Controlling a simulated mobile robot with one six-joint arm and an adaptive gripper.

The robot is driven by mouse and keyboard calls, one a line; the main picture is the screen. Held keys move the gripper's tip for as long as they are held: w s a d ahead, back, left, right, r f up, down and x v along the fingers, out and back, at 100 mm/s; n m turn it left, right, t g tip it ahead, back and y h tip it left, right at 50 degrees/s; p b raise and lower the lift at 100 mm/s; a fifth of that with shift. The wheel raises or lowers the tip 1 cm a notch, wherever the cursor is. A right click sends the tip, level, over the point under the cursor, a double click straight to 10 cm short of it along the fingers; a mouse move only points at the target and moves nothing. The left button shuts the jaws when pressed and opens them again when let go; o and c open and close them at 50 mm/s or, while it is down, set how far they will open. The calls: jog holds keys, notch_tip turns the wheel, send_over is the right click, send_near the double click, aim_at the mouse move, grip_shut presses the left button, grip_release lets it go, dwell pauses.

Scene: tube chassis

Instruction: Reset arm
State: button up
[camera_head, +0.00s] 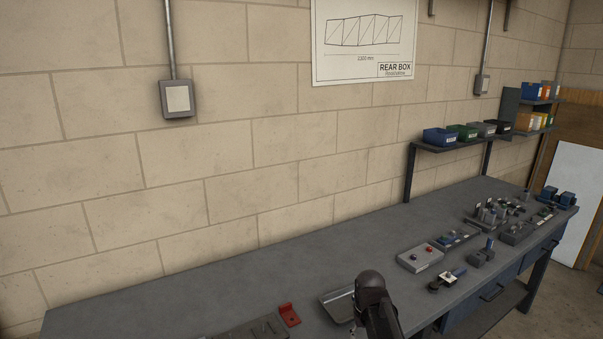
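Part of my arm (374,305) shows at the bottom centre, a dark rounded joint and link standing up in front of the workbench (220,265). My gripper is not in the picture, so its fingers and anything they might hold are hidden. The arm link covers part of a metal tray (338,303) on the bench.
A red bracket (289,315) lies left of the tray, beside a dark plate (250,330). To the right are a grey box with buttons (421,258), a small clamp-like tool (447,280) and several fixtures (495,213). A shelf (455,144) holds bins. The bench's left part is clear.

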jog(key=s, duration=0.9)
jog(key=shift+s+m, duration=0.2)
jog(key=shift+m, duration=0.2)
jog(key=shift+a, duration=0.1)
dwell(0.5)
